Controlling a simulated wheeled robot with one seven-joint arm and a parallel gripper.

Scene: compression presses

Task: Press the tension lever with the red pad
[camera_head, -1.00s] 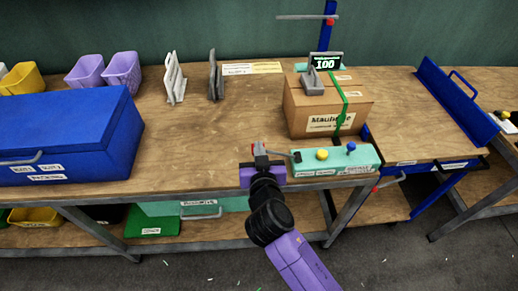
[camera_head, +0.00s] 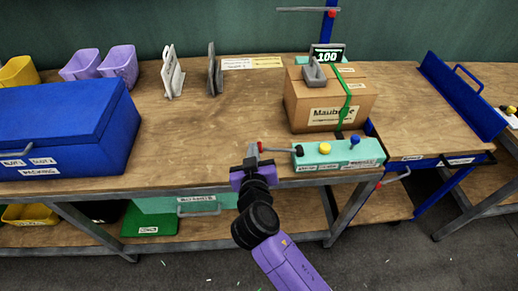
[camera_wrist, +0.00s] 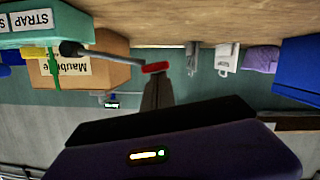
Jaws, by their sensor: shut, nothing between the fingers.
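The tension lever is a dark rod ending in a red pad (camera_head: 261,147). It sticks out leftward from the teal control box (camera_head: 340,154) at the table's front edge. My gripper (camera_head: 252,150) is shut and empty, its fingers at the left of the red pad in the head view. In the upside-down wrist view, the red pad (camera_wrist: 156,67) lies right at the tips of my gripper (camera_wrist: 157,80). The lever rod (camera_wrist: 105,54) runs off to the left there. I cannot tell whether the fingertips touch the pad.
A yellow button (camera_head: 325,149) and a blue knob (camera_head: 355,141) sit on the control box. A strapped cardboard box (camera_head: 312,110) stands behind it under the press, near a display reading 100 (camera_head: 328,55). A blue case (camera_head: 60,130) is at left. The table middle is clear.

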